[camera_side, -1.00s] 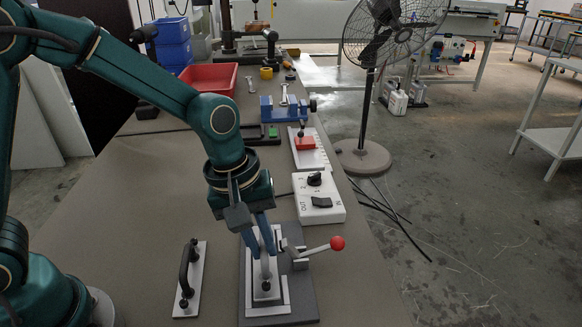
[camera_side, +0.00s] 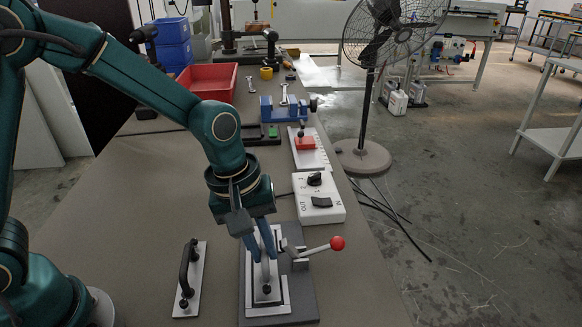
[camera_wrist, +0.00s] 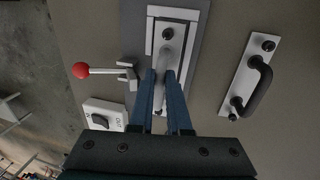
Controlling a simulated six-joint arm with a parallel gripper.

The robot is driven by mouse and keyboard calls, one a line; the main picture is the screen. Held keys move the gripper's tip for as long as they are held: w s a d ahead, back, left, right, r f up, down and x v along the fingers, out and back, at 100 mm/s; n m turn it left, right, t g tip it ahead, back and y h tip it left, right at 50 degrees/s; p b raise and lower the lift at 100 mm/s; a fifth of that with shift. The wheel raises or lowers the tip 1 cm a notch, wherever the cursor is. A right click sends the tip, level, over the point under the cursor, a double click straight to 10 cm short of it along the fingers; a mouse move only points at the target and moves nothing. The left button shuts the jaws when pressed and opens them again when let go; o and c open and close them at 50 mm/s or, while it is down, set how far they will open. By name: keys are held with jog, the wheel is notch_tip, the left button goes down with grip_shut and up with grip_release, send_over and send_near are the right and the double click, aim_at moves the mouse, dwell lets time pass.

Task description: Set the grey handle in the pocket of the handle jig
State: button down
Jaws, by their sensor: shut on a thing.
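The grey handle (camera_side: 266,290), on its light plate, is upright over the handle jig (camera_side: 306,300) in the side view. My gripper (camera_side: 266,257) is shut on its grip from above; the fingers partly hide it. In the wrist view the grey handle (camera_wrist: 170,50) shows between the fingertips (camera_wrist: 164,76). Its plate lies within the outline of the jig's light L-shaped fence (camera_wrist: 150,38). I cannot tell whether the plate is fully down on the pocket floor. The jig's red-knobbed lever (camera_side: 337,243) sticks out to the right.
A black handle on a light plate (camera_side: 196,290) lies on the bench left of the jig. A white switch box (camera_side: 318,199) stands behind the jig. Farther back are a red bin (camera_side: 208,80) and a blue vise (camera_side: 285,110).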

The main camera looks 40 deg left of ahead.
jog(key=shift+f, duration=0.2)
jog(key=c, duration=0.7)
grip_release()
jog(key=shift+o, duration=0.2)
jog(key=shift+d+r, duration=0.1)
jog(key=shift+r, duration=0.05)
jog(key=shift+o, duration=0.3)
jog(key=shift+w+r, duration=0.15)
jog(key=shift+r, duration=0.4)
jog(key=shift+o, duration=0.7)
jog(key=shift+r, duration=3.3)
jog(key=shift+r, duration=0.1)
